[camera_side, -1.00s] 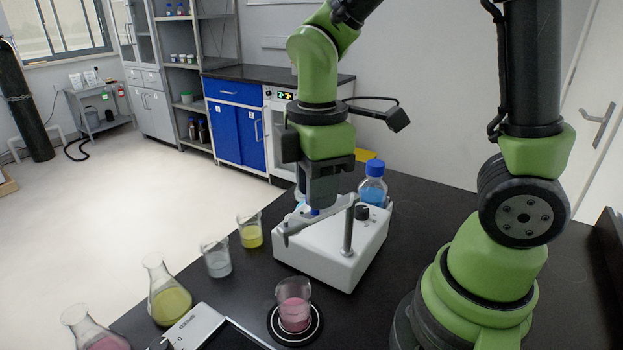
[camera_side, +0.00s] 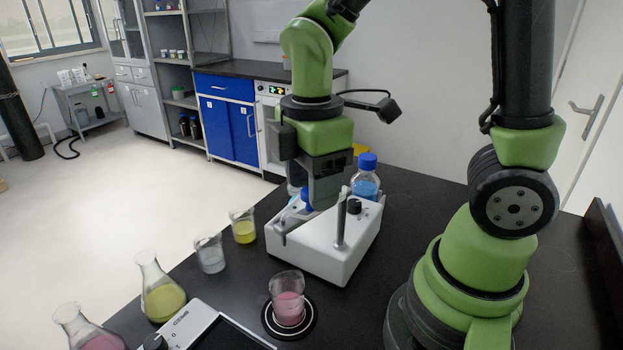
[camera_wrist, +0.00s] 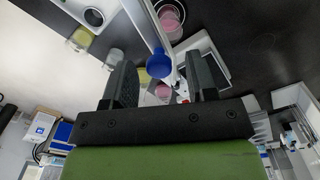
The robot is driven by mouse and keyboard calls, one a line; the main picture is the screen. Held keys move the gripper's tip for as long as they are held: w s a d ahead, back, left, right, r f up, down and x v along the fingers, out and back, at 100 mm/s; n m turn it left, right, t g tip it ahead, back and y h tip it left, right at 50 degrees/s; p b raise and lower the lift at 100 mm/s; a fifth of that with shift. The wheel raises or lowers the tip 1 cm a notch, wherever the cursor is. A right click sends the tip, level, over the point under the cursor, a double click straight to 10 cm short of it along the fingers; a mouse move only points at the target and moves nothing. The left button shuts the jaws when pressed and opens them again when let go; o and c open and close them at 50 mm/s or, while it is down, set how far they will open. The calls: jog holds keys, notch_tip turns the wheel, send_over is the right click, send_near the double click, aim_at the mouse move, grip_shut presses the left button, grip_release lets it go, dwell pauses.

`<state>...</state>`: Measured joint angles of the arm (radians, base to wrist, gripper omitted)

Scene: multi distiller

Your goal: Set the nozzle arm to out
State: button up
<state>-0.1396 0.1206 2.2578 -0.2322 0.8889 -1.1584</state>
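The white distiller box (camera_side: 325,250) stands on the black bench in the side view. A short post (camera_side: 341,222) and a black knob (camera_side: 354,207) are on its top. The pale nozzle arm is mostly hidden behind my gripper (camera_side: 318,203); it shows as a long bar in the wrist view (camera_wrist: 150,28). A blue cap or knob (camera_wrist: 159,65) is beside that bar, and blue also shows left of my finger in the side view. My gripper (camera_wrist: 161,68) is open, low over the box, fingers on either side of the blue knob. Contact cannot be told.
A beaker of pink liquid (camera_side: 288,305) stands on a round pad in front of the box. Yellow (camera_side: 244,230) and clear (camera_side: 210,258) beakers stand left. Flasks (camera_side: 160,295) are nearer. A blue-capped bottle (camera_side: 366,182) is close behind the box.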

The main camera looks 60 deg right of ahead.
notch_tip(320, 180, up, 10)
dwell(0.7)
jog(key=s+m+t+y, duration=0.2)
jog(key=s+m+t, duration=0.4)
jog(key=m, duration=1)
jog(key=shift+s+d+r+t, duration=0.2)
jog(key=shift+s+t, duration=0.2)
jog(key=shift+t, duration=0.2)
